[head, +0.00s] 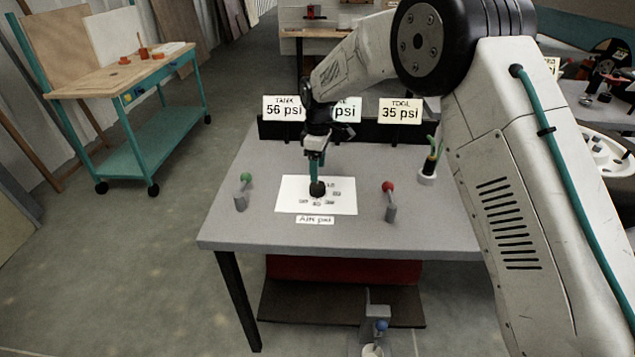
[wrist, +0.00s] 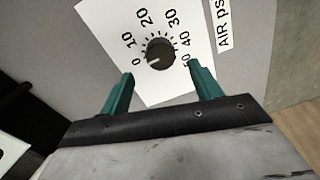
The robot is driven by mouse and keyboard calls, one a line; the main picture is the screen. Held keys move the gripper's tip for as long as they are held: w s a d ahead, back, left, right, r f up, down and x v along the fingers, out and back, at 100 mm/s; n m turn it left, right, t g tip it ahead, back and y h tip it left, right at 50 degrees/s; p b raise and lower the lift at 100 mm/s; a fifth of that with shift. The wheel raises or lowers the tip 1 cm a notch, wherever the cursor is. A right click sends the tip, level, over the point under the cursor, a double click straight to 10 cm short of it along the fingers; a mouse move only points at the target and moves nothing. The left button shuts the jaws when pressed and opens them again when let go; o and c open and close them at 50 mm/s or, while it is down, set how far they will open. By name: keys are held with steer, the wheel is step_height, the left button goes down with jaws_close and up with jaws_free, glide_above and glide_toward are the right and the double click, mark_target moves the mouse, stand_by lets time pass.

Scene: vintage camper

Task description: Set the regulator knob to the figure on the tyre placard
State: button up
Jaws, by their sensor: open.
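The black round regulator knob (wrist: 160,53) sits on a white dial sheet (wrist: 100,12) marked 0 to 50 in tens. A small pale mark on the knob seems to point toward the 0 side. My gripper (wrist: 160,72) is open, its teal fingers apart on either side of the knob's near side, holding nothing. In the head view my gripper (head: 316,168) points down over the knob (head: 317,188). The middle placard (head: 347,110) at the back is mostly hidden by my arm; only "psi" and a letter end show, and its figure cannot be read.
Other placards read TANK 56 psi (head: 284,108) and TOOL 35 psi (head: 401,111). A green-topped lever (head: 242,192) and a red-topped lever (head: 389,201) flank the sheet on the grey bench (head: 270,236). A black-and-green item (head: 429,165) stands at right.

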mark_target(318, 184)
step_height(318, 184, down, 6)
steer(key=shift+s+r, duration=0.1)
steer(key=shift+s, duration=0.05)
steer(key=c, duration=1)
